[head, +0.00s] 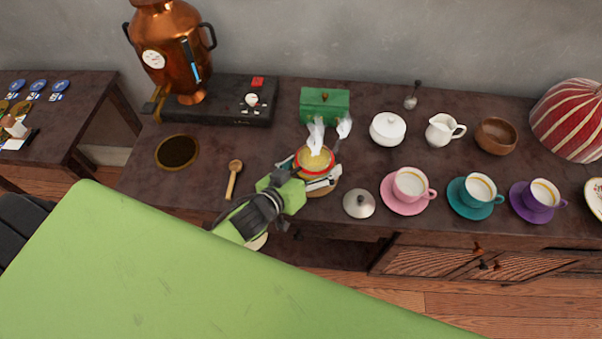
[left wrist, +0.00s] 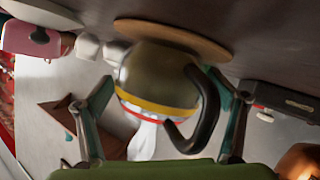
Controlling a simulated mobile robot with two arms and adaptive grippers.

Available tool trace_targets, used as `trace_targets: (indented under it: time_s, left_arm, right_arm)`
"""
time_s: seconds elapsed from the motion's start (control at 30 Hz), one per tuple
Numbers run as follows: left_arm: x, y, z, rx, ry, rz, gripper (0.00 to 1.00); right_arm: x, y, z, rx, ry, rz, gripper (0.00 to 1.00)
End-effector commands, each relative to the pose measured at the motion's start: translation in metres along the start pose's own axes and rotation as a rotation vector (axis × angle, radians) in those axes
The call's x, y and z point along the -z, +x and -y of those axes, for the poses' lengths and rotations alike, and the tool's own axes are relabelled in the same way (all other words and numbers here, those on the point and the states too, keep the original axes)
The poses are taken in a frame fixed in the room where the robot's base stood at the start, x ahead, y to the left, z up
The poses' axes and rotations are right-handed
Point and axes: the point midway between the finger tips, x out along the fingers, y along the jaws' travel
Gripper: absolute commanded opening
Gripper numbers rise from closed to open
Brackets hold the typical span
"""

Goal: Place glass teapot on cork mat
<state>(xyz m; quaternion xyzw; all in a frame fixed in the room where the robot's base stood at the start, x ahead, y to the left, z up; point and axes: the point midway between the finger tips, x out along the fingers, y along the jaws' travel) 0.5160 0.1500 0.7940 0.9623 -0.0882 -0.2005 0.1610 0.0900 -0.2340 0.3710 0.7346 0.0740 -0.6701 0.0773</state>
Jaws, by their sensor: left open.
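The glass teapot (head: 314,160) has a yellow band, a red rim and no lid on. It sits on a round tan mat, likely the cork mat (head: 326,191), near the front of the dark table. In the left wrist view the teapot (left wrist: 160,75) shows a black handle and its base on the tan mat (left wrist: 215,50). My left gripper (head: 316,172) is open, with a finger on either side of the teapot; in the left wrist view the fingers (left wrist: 168,98) stand apart around it. My right gripper is not in view.
A silver lid (head: 358,204) lies close right of the mat. A wooden spoon (head: 234,178) and a dark round mat (head: 177,152) are left. A green box (head: 324,104) stands behind. Cups on saucers, with a pink one (head: 408,190) nearest, line the right. A copper urn (head: 178,50) stands back left.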

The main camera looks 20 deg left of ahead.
Motion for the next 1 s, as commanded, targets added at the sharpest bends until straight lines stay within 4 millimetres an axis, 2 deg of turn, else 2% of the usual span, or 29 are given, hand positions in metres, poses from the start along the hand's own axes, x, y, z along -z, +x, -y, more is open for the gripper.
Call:
trace_targets:
  time_s: [0.3, 0.5, 0.7, 1.0]
  left_arm:
    - [-0.003, -0.065, 0.001, 0.001, -0.001, 0.004, 0.88]
    - [-0.002, -0.097, 0.001, 0.001, 0.000, 0.003, 0.88]
    - [-0.001, -0.111, 0.000, 0.001, 0.001, 0.002, 0.88]
    - [0.000, -0.112, 0.000, 0.001, 0.001, 0.000, 0.88]
  right_arm:
    - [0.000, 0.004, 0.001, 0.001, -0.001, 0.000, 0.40]
    - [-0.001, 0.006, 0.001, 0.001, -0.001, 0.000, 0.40]
    - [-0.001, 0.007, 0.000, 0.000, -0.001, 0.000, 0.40]
    - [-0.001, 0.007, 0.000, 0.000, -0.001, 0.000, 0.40]
